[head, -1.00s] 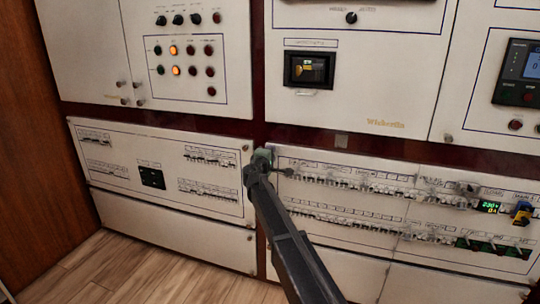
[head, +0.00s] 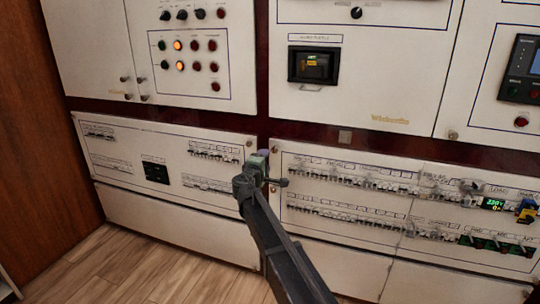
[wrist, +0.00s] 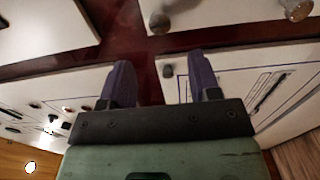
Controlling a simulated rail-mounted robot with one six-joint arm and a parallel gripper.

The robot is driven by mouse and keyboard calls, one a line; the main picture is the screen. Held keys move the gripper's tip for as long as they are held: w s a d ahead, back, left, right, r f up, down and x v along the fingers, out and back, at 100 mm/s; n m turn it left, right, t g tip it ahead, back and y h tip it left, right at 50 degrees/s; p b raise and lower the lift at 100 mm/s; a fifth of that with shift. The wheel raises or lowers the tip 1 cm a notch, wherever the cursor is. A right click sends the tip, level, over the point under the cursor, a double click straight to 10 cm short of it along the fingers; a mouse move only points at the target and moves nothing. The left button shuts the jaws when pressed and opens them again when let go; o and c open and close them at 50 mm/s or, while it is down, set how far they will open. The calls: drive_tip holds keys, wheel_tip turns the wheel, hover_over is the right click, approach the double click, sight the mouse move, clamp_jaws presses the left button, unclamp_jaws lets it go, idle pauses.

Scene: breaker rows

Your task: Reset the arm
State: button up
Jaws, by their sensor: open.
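My arm (head: 280,245) reaches up from the bottom of the head view. My gripper (head: 263,157) is at its end, in front of the dark red strip between the two lower breaker panels. In the wrist view my gripper (wrist: 162,78) shows two purple fingers spread apart, with nothing between them. The left breaker panel (head: 130,180) has several short breaker rows around a small black display. The right breaker panel (head: 345,205) has two long breaker rows. Whether the fingers touch anything cannot be told.
Upper cabinets carry knobs and lit buttons (head: 180,65), a black meter (head: 313,65) and a display unit (head: 522,70). A yellow-and-blue rotary switch (head: 526,210) is at the far right. Wooden floor (head: 150,265) lies at lower left, beside a brown wall (head: 60,160).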

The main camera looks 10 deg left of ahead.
drive_tip(key=shift+s+a, duration=0.1)
drive_tip(key=shift+s, duration=0.3)
drive_tip(key=s+d+f+m+g+h, duration=0.1)
drive_tip(key=s+d+f+m+g, duration=0.5)
drive_tip(key=s+d, duration=0.35)
drive_tip(key=s+d+f+m+g+h, duration=0.1)
drive_tip(key=s+d+f+m+g, duration=0.3)
drive_tip(key=s+d+f+g, duration=0.45)
drive_tip(key=s+d+f+m+g+y, duration=0.1)
drive_tip(key=s+d+m+y, duration=0.1)
drive_tip(key=s+d, duration=0.35)
drive_tip(key=s+d+f+m+g+y, duration=0.1)
drive_tip(key=s+d+m+y, duration=0.1)
drive_tip(key=s, duration=0.7)
drive_tip(key=s+d+f+m+g+y, duration=0.1)
drive_tip(key=s+d+m+y, duration=0.1)
drive_tip(key=s+d, duration=0.35)
wheel_tip(320, 180, up, 29)
drive_tip(key=s+a+p, duration=0.1)
drive_tip(key=p, duration=2.8)
drive_tip(key=shift+a+r, duration=0.15)
